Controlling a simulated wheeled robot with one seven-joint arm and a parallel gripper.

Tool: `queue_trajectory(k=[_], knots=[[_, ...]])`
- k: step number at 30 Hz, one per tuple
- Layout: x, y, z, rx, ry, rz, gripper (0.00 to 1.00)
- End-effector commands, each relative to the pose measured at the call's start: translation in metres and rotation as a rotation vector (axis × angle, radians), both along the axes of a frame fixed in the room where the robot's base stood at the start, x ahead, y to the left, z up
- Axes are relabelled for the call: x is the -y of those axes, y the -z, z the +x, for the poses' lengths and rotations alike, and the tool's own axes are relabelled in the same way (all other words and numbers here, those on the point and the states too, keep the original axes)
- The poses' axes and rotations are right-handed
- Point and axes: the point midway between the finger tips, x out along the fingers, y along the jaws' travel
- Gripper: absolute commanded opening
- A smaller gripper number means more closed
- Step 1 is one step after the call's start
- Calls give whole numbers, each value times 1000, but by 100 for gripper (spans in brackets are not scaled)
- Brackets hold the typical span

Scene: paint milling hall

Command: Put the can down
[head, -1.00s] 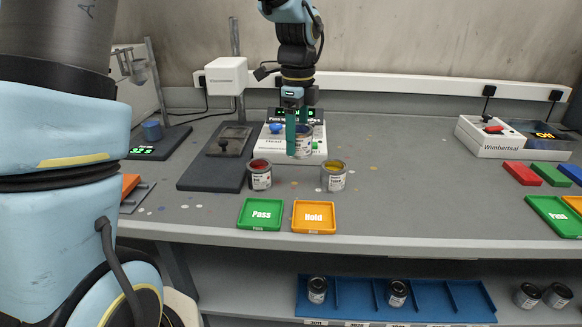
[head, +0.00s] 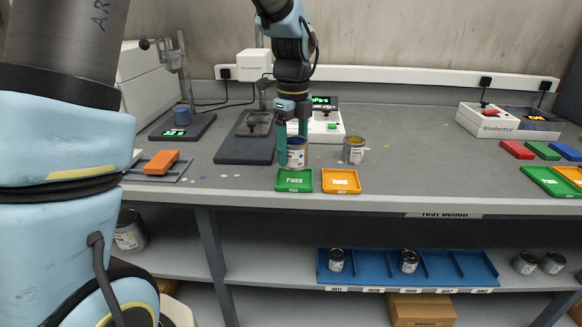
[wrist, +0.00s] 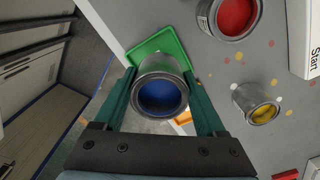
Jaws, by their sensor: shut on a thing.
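My gripper (head: 292,148) is shut on a can of blue paint, with one green finger on each side. The blue can (head: 297,154) is upright in the head view, just above and behind the green Pass tray (head: 295,187). In the wrist view the blue can (wrist: 160,95) overlaps the green tray (wrist: 150,45); I cannot tell whether its base touches anything. The orange Hold tray (head: 341,187) lies to the right of the Pass tray, and only a sliver shows in the wrist view (wrist: 182,118).
A yellow-paint can (head: 354,153) stands behind the Hold tray. A red-paint can (wrist: 232,20) shows in the wrist view but is hidden in the head view. A dark plate (head: 240,150) lies to the left.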

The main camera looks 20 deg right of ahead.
Motion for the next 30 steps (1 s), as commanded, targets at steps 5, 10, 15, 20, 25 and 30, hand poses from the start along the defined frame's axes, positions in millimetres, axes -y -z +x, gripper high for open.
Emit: queue_trajectory(k=[5, 10, 15, 20, 25, 30], knots=[[0, 18, -1, -2, 0, 2, 8], [0, 39, 0, -1, -1, 0, 8], [0, 44, 0, 1, -1, -2, 8], [0, 44, 0, 1, -1, -2, 8], [0, 47, 0, 0, -1, -1, 80], [0, 47, 0, 0, -1, -1, 99]])
